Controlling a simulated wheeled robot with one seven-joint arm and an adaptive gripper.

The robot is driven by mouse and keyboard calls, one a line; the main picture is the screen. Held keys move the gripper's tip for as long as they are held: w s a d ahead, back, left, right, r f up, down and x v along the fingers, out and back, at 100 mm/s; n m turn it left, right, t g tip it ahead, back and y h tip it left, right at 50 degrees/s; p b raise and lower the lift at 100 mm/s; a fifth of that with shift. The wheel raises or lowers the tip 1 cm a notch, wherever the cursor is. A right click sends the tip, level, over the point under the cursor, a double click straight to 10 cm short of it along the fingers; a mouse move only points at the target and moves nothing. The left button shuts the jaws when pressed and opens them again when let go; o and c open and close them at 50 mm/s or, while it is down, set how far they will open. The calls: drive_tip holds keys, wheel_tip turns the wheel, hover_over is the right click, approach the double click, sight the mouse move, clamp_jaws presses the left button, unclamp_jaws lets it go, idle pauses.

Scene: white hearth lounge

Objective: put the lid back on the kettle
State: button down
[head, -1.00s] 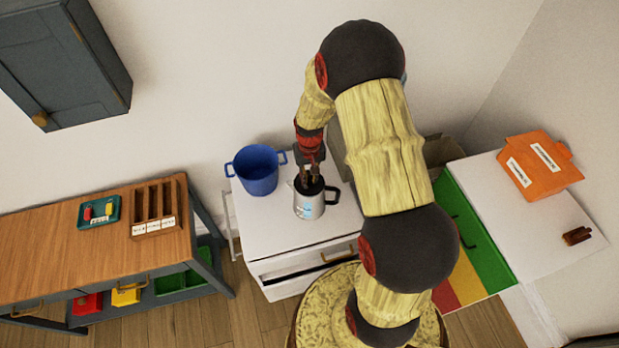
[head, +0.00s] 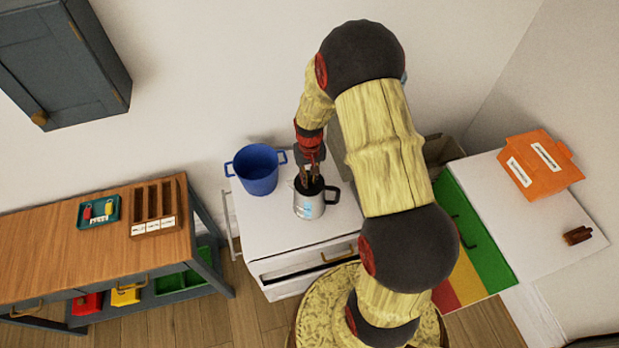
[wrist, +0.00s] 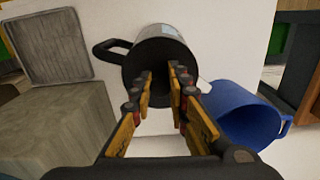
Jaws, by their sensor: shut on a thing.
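The kettle (head: 309,206) is a silver jug with a dark handle on its right, upright on the white cabinet top. Its grey side and black handle also show in the wrist view (wrist: 158,32). A dark round lid (wrist: 148,58) is at the kettle's mouth, below my fingertips. My gripper (head: 312,180) points down over the kettle and is shut on the lid. In the wrist view my gripper's fingers (wrist: 160,80) meet the middle of the lid and hide its knob. I cannot tell whether the lid is fully seated.
A blue pot (head: 257,170) stands close on the kettle's left. The white cabinet (head: 270,228) has a slightly open drawer at its front. A wooden bench (head: 60,250) stands left. An orange folder (head: 540,165) and a small brown object (head: 577,235) lie on the right-hand white surface.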

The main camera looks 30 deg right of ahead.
idle(0.3)
drive_tip(key=c, duration=1.7)
unclamp_jaws()
drive_tip(key=o, duration=0.4)
drive_tip(key=shift+o, duration=0.7)
drive_tip(key=shift+r, duration=0.15)
drive_tip(key=shift+r+p, duration=2.15)
drive_tip(key=shift+r, duration=1.2)
drive_tip(key=c, duration=0.3)
